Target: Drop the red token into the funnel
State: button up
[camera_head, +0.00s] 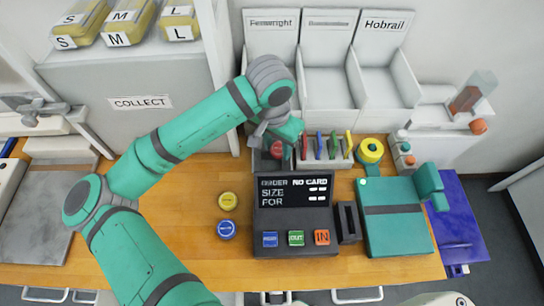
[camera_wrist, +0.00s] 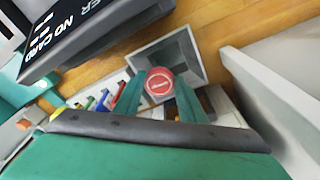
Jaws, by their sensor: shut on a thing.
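My gripper (camera_wrist: 161,82) is shut on the red token (camera_wrist: 160,85), a round disc with a white mark, held between two teal fingers in the wrist view. The funnel (camera_wrist: 190,46) is a grey square hopper with sloping walls. In the wrist view the token overlaps the near part of its opening; the height gap is unclear. In the head view the red token (camera_head: 277,149) shows under my gripper, at the funnel (camera_head: 259,162) behind the black reader. My arm and gripper hide part of the funnel there.
The black reader (camera_head: 263,220) stands in front of the funnel. A rack (camera_head: 345,162) with coloured tags is to its right. A yellow token (camera_head: 228,201) and a blue token (camera_head: 226,230) lie on the table. White bins (camera_head: 329,87) stand behind.

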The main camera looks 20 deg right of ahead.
jog(key=shift+f, duration=0.55)
jog(key=o, duration=1.1)
jog(key=shift+r, duration=0.15)
jog(key=r, duration=0.7)
jog(key=a+r, duration=0.1)
jog(key=r, duration=0.2)
jog(key=shift+s+r, duration=0.25)
jog(key=shift+s, duration=0.15)
